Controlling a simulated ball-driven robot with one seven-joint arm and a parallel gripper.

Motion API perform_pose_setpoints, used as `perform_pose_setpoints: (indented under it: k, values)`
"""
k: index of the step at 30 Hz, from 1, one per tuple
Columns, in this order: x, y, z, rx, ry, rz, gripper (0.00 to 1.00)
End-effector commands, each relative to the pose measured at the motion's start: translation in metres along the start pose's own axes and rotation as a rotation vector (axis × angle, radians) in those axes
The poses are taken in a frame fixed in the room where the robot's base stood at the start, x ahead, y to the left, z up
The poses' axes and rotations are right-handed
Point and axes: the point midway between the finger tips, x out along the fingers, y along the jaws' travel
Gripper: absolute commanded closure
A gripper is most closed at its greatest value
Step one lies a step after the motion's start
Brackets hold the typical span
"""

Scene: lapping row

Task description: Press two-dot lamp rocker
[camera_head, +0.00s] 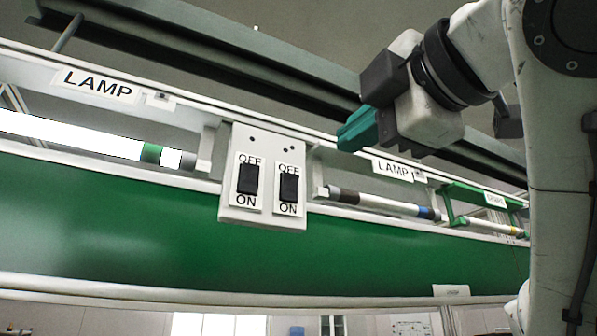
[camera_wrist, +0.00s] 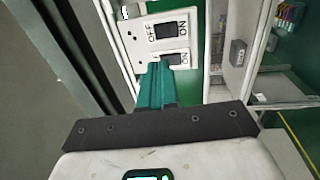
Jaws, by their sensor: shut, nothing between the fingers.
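A white switch plate (camera_head: 232,213) carries two black rockers, each labelled OFF above and ON below. The right rocker (camera_head: 289,187) has two dots above it; the left rocker (camera_head: 248,179) has one. In the wrist view the plate (camera_wrist: 131,53) appears turned, with the two-dot rocker (camera_wrist: 170,30) uppermost and clear. The one-dot rocker (camera_wrist: 178,59) is partly hidden behind my fingertips. My gripper (camera_head: 347,138) is shut and empty, above and right of the plate in the head view. Its teal fingers (camera_wrist: 156,78) point toward the plate; contact cannot be told.
The left lamp tube (camera_head: 70,135) glows white. The right lamp tube (camera_head: 385,203) looks unlit. A dark beam (camera_head: 210,45) runs above the rail. A green panel (camera_head: 130,245) stretches behind and below the plate. A smaller green-framed tube fixture (camera_head: 485,208) is farther right.

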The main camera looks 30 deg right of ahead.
Motion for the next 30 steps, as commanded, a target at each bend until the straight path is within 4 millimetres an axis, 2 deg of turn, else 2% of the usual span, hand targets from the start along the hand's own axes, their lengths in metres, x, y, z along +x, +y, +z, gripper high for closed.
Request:
perform_pose_setpoints:
  k: [5, 16, 24, 30]
  values:
    - [0.007, 0.001, 0.000, 0.004, 0.003, -0.002, 1.00]
    - [0.052, 0.003, -0.002, 0.006, 0.007, -0.005, 1.00]
    - [0.103, 0.002, 0.001, 0.003, -0.002, -0.005, 1.00]
    - [0.130, 0.002, 0.000, 0.002, -0.001, -0.003, 1.00]
